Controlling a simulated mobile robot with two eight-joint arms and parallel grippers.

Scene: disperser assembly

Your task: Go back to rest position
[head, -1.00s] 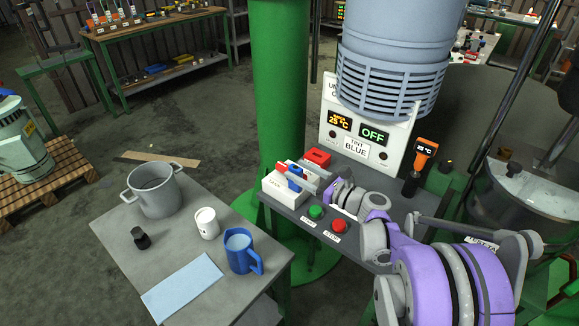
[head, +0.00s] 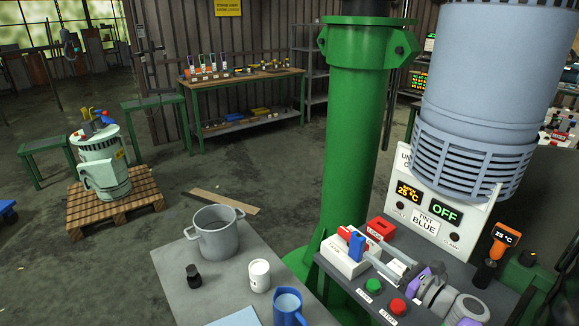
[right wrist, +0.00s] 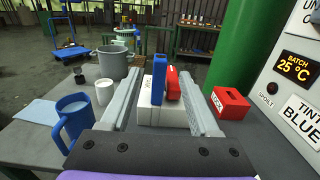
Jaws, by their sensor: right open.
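My right gripper (head: 382,256) comes in from the lower right in the head view, over the panel shelf. It is open. In the right wrist view its two grey fingers (right wrist: 160,92) lie apart, with a white block (right wrist: 160,117) between them in the picture. A blue upright piece (right wrist: 159,78) and a red piece (right wrist: 172,84) stand at this block. In the head view the white block (head: 340,262) and blue piece (head: 356,246) show just left of the fingers. Whether the fingers touch anything cannot be told. My left gripper is not in view.
A red block (head: 381,229) and green (head: 373,286) and red (head: 398,306) buttons are close to my right gripper. A green column (head: 352,140) stands behind. The grey table (head: 210,290) carries a pot (head: 218,232), white cup (head: 260,276), blue mug (head: 288,306) and black item (head: 194,276).

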